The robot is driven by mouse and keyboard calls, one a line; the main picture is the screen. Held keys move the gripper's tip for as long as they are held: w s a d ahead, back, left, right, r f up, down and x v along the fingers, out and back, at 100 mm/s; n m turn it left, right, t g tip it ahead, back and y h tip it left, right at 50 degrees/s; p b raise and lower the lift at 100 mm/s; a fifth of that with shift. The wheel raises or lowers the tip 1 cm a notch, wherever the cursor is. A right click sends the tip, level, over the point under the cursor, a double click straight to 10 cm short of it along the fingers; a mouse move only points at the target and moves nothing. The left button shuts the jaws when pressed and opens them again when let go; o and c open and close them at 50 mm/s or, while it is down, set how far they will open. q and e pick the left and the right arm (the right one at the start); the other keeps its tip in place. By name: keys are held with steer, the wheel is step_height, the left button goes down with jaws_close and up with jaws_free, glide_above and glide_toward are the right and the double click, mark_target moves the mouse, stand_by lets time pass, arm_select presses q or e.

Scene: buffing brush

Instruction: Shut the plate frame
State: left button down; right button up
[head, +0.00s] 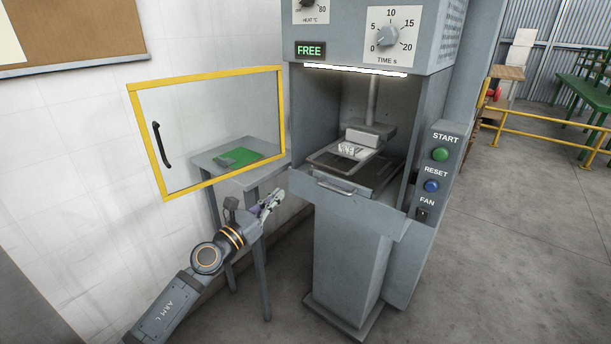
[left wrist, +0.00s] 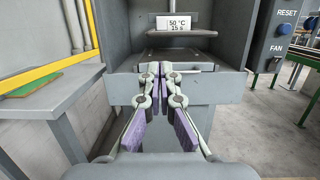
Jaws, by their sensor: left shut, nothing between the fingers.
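The plate frame (head: 345,160), a thin dark-edged frame, is inside the open bay of the grey machine. I cannot tell if it lies fully flat on the dark plate (head: 375,178). A pale block (head: 363,138) on a rod hangs just above and covers part of it. A bar handle (head: 335,188) is on the front below the plate. My left gripper (head: 272,201) is shut and empty, in front of the machine and left of the handle. In the left wrist view its fingers (left wrist: 160,72) point at the machine's front. My right gripper is in neither view.
A yellow-framed clear door (head: 205,130) stands open at the left of the bay. Behind it a grey side table (head: 210,165) bears a green sheet (head: 237,157). START (head: 440,154), RESET (head: 432,186) and FAN (head: 423,214) controls are right of the bay.

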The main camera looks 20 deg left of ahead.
arm_select(q)
steer(key=p+x, duration=0.1)
steer(key=x, duration=1.2)
steer(key=shift+w, duration=0.15)
steer(key=shift+d+r, duration=0.1)
